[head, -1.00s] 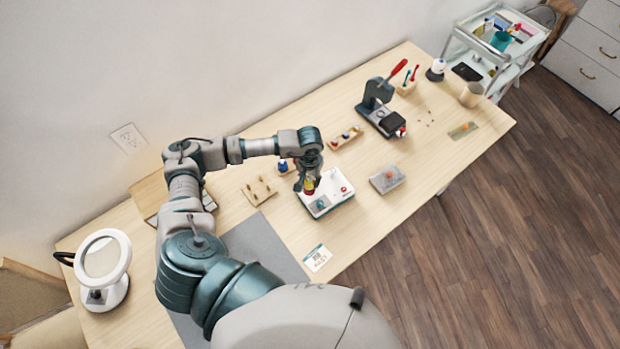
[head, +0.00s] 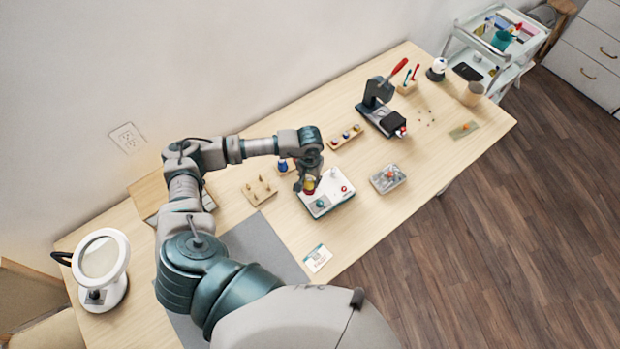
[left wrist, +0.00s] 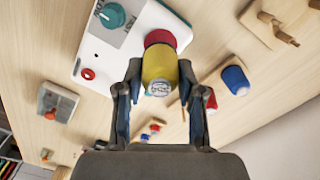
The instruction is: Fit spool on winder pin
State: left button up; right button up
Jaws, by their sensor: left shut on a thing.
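My left gripper (left wrist: 160,82) is shut on a yellow spool (left wrist: 160,66), with a finger on either side of it. In the head view the gripper (head: 307,184) is at the back left part of the white winder (head: 335,195). The winder also shows in the left wrist view (left wrist: 108,62), with a teal knob (left wrist: 112,16) and a red button (left wrist: 87,74). A red round part (left wrist: 160,38) lies directly beyond the yellow spool; I cannot tell whether it belongs to the spool or the winder. The winder pin is hidden. My right gripper is out of view.
A wooden peg board (head: 259,191) stands left of the winder, and a grey box (head: 388,178) with an orange-red knob stands right. Blue and red spools (left wrist: 234,78) are near the gripper. A dark press (head: 378,105) stands farther back. The table front is mostly clear.

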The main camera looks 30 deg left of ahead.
pick_arm(q)
jog(key=shift+f+b, duration=1.5)
jog(key=shift+b, duration=0.4)
dwell(2.4)
jog(key=o, duration=0.9)
jog(key=shift+o, duration=0.2)
notch_tip(320, 180, up, 12)
jog(key=shift+w+a+f, duration=0.1)
jog(key=shift+a, duration=0.05)
